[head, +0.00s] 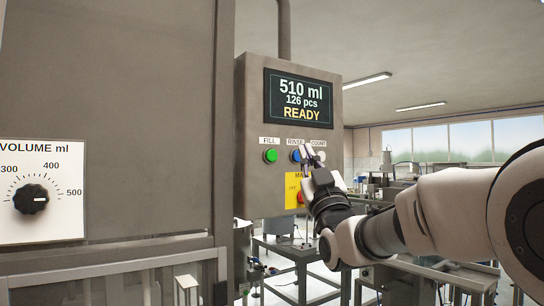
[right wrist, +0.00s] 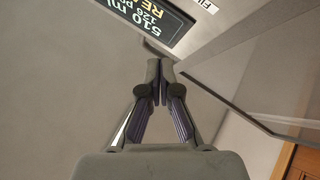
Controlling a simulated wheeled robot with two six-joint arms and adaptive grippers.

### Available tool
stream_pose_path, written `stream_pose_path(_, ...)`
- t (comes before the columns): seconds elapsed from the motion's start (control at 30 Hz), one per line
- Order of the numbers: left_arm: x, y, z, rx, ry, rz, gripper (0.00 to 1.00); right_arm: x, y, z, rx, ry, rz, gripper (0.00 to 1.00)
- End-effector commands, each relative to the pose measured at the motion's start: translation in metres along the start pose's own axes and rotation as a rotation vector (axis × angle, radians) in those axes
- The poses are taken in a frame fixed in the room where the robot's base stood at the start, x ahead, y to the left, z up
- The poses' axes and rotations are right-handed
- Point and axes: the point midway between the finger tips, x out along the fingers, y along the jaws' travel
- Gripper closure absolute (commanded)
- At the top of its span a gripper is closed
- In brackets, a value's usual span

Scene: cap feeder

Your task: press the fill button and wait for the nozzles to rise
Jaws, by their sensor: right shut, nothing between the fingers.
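The green FILL button (head: 271,156) is on the front of the grey control box, under its FILL label, and nothing covers it in the head view. The display (head: 298,98) above it reads 510 ml, 126 pcs, READY. My right gripper (head: 306,150) is shut and empty, its fingertips in front of the panel near the RINSE and COUNT buttons, to the right of FILL. The right wrist view shows the shut fingers (right wrist: 160,78) and part of the display (right wrist: 150,20). I cannot tell whether they touch the panel. No nozzles and no left gripper show.
The blue RINSE button (head: 296,155) is right beside FILL, partly behind my fingers. A red knob on a yellow plate (head: 292,192) sits below. A volume dial (head: 31,199) is at left, pointing near 500. Tables and machines stand behind at right.

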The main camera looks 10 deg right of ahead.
Motion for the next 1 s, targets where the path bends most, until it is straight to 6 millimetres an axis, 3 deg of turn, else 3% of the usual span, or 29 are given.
stream_pose_path(0.23,-0.013,0.0,0.0,0.0,0.0,0.0,0.22,0.011,-0.005,0.004,-0.001,-0.001,-0.001,1.0)
stream_pose_path(0.57,-0.054,0.0,0.0,0.0,0.0,0.0,0.22,0.046,-0.029,0.026,0.0,-0.002,-0.002,1.0)
stream_pose_path(0.8,-0.06,0.0,0.0,0.0,0.0,0.0,0.22,0.06,-0.043,0.043,0.0,-0.001,0.0,1.0)
stream_pose_path(1.0,-0.06,0.0,0.0,0.0,0.0,0.0,0.22,0.061,-0.045,0.045,0.0,0.0,0.0,1.0)
